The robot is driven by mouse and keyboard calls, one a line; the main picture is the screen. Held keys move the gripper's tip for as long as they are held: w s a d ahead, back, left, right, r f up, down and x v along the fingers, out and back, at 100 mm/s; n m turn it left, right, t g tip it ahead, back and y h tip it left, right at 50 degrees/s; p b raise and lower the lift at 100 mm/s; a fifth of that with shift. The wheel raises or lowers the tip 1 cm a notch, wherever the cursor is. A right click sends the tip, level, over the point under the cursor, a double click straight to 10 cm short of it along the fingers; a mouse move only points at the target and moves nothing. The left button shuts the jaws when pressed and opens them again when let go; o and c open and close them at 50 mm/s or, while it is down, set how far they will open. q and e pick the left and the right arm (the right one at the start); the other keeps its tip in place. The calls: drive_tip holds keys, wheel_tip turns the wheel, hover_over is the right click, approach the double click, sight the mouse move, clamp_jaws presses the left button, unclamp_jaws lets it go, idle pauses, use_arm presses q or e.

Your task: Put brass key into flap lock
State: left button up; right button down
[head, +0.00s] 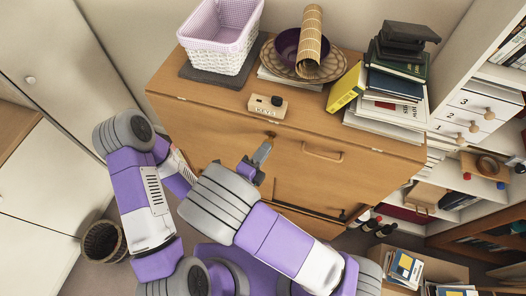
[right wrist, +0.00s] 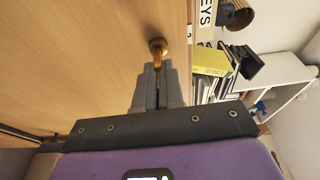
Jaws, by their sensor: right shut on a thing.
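The brass key (right wrist: 157,47) is in my right gripper (right wrist: 157,84). In the head view, my right gripper (head: 262,153) is in front of the upper part of the bureau flap (head: 315,176). A small dark spot at the flap's upper edge, probably the flap lock (head: 270,134), lies just beyond the fingertips. I cannot tell whether the key touches or enters the lock. My left arm is folded at the left; its gripper is hidden.
On the bureau top (head: 225,98) are a white basket (head: 218,55), a KEYS block (head: 267,106), a purple bowl (head: 288,46) and stacked books (head: 390,85). A flap handle (head: 323,154) sits to the right. Shelves (head: 480,100) stand at the right, a wicker bin (head: 103,242) at lower left.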

drive_tip(key=shift+w+d, duration=0.15)
drive_tip(key=shift+w, duration=0.35)
idle(0.3)
drive_tip(key=c, duration=1.3)
unclamp_jaws()
drive_tip(key=o, duration=0.6)
drive_tip(key=shift+s, duration=0.1)
